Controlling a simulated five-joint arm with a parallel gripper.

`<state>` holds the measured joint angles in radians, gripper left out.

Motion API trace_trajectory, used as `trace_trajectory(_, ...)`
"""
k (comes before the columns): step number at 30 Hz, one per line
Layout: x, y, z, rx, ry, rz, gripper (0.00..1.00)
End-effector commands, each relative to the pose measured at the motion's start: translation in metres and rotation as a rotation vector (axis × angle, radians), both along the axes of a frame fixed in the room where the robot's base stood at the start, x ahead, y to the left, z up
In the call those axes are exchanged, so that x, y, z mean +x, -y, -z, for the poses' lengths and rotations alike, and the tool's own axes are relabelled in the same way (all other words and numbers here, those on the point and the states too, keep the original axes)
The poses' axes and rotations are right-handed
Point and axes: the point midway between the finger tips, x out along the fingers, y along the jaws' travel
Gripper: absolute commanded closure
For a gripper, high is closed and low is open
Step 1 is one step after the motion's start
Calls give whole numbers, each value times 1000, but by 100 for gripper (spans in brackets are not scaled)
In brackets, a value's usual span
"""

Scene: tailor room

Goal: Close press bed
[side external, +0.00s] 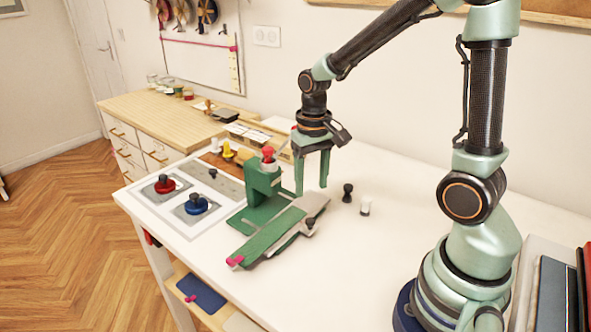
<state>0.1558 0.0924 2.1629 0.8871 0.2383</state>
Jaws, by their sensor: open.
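A green press (262,185) stands on the white table, with a red-topped piece (268,154) on its upper arm. Its green bed (268,233) reaches out toward the front of the table, with a pink tab (235,262) at its near end and a grey plate along its right side. A small dark knob sits on the bed's right side. My gripper (312,190) points down just right of the press column, above the far end of the bed. Its fingers are apart with nothing between them. Whether a finger touches the press cannot be told.
A black piece (347,192) and a white piece (365,208) stand right of the press. A white tray (152,213) with red and blue round pieces lies left. Thread spools (228,149) stand behind.

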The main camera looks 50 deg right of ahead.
Motion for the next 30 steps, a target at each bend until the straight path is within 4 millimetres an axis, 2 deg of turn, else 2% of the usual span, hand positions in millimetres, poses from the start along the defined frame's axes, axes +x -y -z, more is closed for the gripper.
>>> trace_trajectory(6,-2,0,45,0,-6,-1,40)
trace_trajectory(13,-1,0,78,0,-3,-2,40)
trace_trajectory(19,0,0,91,0,-1,-2,40)
trace_trajectory(29,0,0,93,0,1,-2,40)
trace_trajectory(30,0,0,93,0,1,-2,55)
